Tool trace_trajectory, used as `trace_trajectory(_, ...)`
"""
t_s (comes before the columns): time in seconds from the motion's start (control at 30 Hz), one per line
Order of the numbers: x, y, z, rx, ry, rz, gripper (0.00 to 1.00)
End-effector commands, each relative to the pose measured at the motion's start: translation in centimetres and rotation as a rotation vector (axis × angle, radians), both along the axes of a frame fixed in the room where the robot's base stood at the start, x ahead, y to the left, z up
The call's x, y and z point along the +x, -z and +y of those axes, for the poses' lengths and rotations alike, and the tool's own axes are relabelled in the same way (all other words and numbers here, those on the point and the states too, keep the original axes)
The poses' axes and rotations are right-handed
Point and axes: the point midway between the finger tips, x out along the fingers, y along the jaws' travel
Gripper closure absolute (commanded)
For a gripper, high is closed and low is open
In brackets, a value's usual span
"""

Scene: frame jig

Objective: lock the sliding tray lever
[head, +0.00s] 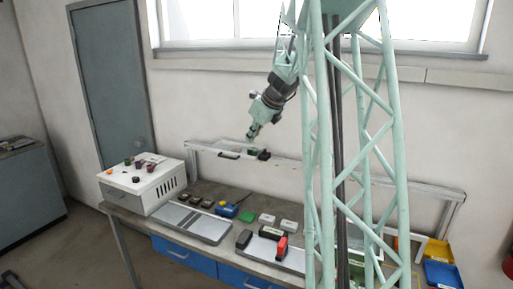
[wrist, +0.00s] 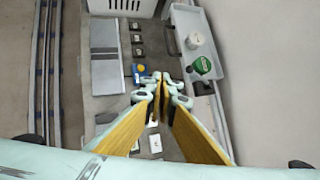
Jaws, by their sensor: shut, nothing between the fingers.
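My gripper (head: 251,136) hangs in the air above the back of the bench, pointing down and slightly left. In the wrist view its fingers (wrist: 162,85) are shut with nothing between them. A flat grey tray-like plate (head: 192,222) with a dark strip lies on the bench, left of centre; it also shows at upper left in the wrist view (wrist: 104,68). I cannot make out which part is the lever. My gripper touches none of these.
A raised rail (head: 310,173) runs along the back. Yellow (head: 437,251) and blue bins sit far right.

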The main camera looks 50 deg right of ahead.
Motion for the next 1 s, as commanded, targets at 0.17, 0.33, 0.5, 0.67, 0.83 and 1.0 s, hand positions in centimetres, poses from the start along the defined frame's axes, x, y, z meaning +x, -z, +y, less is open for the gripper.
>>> trace_trajectory(0.17, -0.9, 1.7, -5.5, 0.098, 0.166, -0.028, 1.00)
trace_trajectory(0.33, -1.6, 3.0, -9.1, 0.166, 0.282, -0.051, 1.00)
trace_trajectory(0.5, -2.0, 3.7, -10.8, 0.200, 0.338, -0.064, 1.00)
trace_trajectory(0.67, -2.1, 3.8, -11.1, 0.206, 0.349, -0.067, 1.00)
trace_trajectory(0.83, -2.1, 3.8, -11.0, 0.205, 0.347, -0.067, 1.00)
trace_trajectory(1.0, -2.0, 3.9, -11.1, 0.205, 0.347, -0.067, 1.00)
